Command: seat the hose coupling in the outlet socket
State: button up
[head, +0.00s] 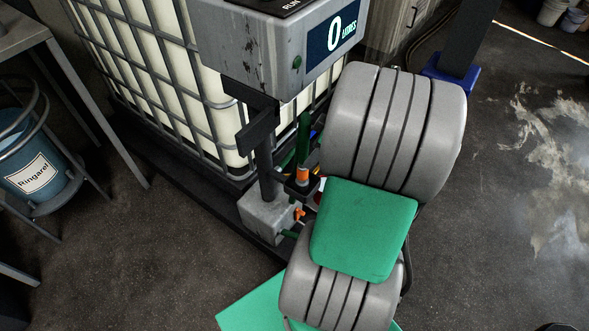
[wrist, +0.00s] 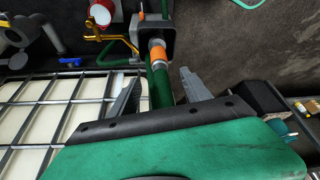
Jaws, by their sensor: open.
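In the wrist view the orange hose coupling (wrist: 158,54) with a pale grey end lies at a square black holder (wrist: 166,28). The green hose (wrist: 160,88) runs from it towards me. My gripper (wrist: 158,95) is open, with one finger left and one right of the hose, apart from it. In the head view the orange coupling (head: 303,174) is upright at a small black bracket (head: 300,189), under the green hose (head: 304,130). I cannot tell which part is the outlet socket or whether the coupling is seated. My arm hides the gripper in the head view.
The dispenser head (head: 262,50) reads 0 litres and overhangs the hose. A caged white tank (head: 150,65) stands behind it. A blue bin (head: 35,160) stands left.

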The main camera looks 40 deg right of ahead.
aim_at(303, 162)
jog(key=x, duration=0.2)
jog(key=b+x, duration=0.1)
jog(key=x, duration=0.4)
jog(key=shift+w+a+b, duration=0.2)
jog(key=shift+w+b, duration=0.15)
jog(key=shift+b, duration=0.05)
grip_shut()
jog(key=shift+d, duration=0.1)
dwell(0.7)
